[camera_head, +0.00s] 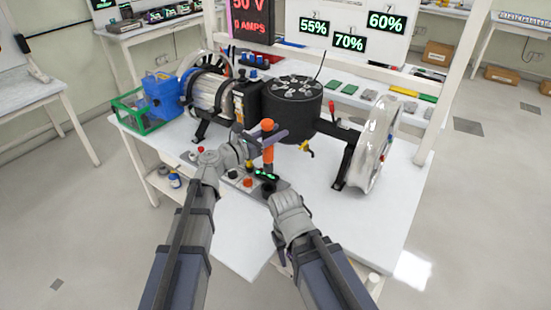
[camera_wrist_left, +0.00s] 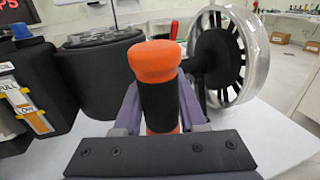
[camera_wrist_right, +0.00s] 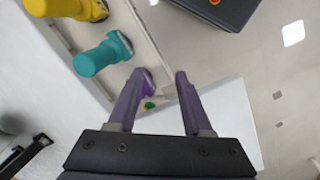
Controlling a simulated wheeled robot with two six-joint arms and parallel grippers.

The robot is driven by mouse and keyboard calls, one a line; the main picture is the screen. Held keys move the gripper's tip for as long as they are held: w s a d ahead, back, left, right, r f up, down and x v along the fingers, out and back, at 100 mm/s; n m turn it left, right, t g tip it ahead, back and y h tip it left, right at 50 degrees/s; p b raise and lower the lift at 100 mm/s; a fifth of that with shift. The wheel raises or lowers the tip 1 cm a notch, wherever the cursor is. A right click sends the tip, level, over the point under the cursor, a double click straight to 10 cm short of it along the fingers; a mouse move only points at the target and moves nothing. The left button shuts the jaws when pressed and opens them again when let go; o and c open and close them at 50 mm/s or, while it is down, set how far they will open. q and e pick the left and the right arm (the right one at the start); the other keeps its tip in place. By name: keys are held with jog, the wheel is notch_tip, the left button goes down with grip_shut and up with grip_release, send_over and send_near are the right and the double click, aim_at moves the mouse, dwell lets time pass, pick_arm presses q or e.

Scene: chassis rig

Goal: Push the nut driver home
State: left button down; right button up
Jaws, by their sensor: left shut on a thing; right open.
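The nut driver (camera_head: 267,142) has an orange handle with a black grip band and stands about upright over the front of the table. My left gripper (camera_head: 262,138) is shut around its handle. In the left wrist view the orange cap of the nut driver (camera_wrist_left: 154,62) rises between the purple fingers, with the black band below it. The driver's lower end is hidden. My right gripper (camera_wrist_right: 162,88) is open, its fingers apart, with a purple-ended thing (camera_wrist_right: 147,82) by its left finger. In the head view its wrist is low at the table's front, fingers hidden.
A grey panel (camera_head: 218,168) with several coloured knobs lies at the table's front edge. Behind stand a black drum (camera_head: 290,108) and a clear-rimmed wheel (camera_head: 372,150). A green crate (camera_head: 130,118) is at left. Teal (camera_wrist_right: 103,54) and yellow (camera_wrist_right: 62,8) handles show in the right wrist view.

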pick_arm(q)
jog(key=shift+w+f+m+g+h+b, duration=0.1)
jog(key=shift+f+m+g+h+b, duration=0.25)
jog(key=shift+f+b, duration=1)
pick_arm(e)
jog(key=shift+f+p, duration=0.35)
jog(key=shift+f, duration=1.3)
pick_arm(q)
jog(key=shift+f, duration=0.45)
pick_arm(e)
jog(key=shift+f, duration=0.15)
